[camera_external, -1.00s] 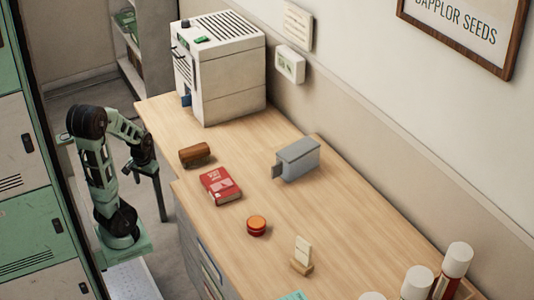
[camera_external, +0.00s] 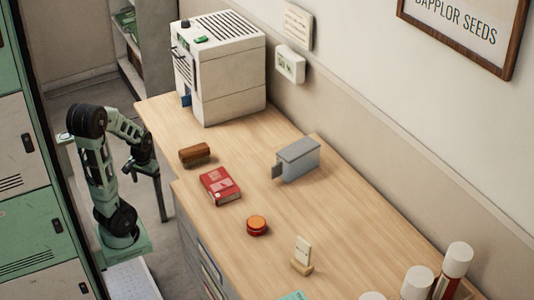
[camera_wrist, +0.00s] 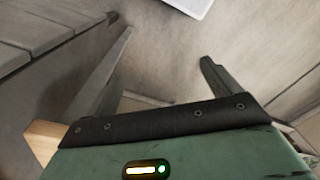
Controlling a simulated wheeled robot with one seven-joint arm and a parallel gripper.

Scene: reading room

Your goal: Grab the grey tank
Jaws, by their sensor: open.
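The grey tank (camera_external: 299,159) is a box-shaped grey container with a small tab on its left side. It stands on the wooden counter (camera_external: 330,215) near the wall in the external view. My gripper (camera_external: 139,171) hangs off the left side of the counter, well apart from the tank. In the wrist view my gripper (camera_wrist: 165,70) has its two fingers spread with nothing between them. The tank does not show in the wrist view.
A brown block (camera_external: 195,154), a red book (camera_external: 220,185), an orange round tin (camera_external: 257,225) and a small card stand (camera_external: 302,254) lie left of and in front of the tank. A white machine (camera_external: 225,75) stands at the back. Several white-capped tubes (camera_external: 457,262) stand front right.

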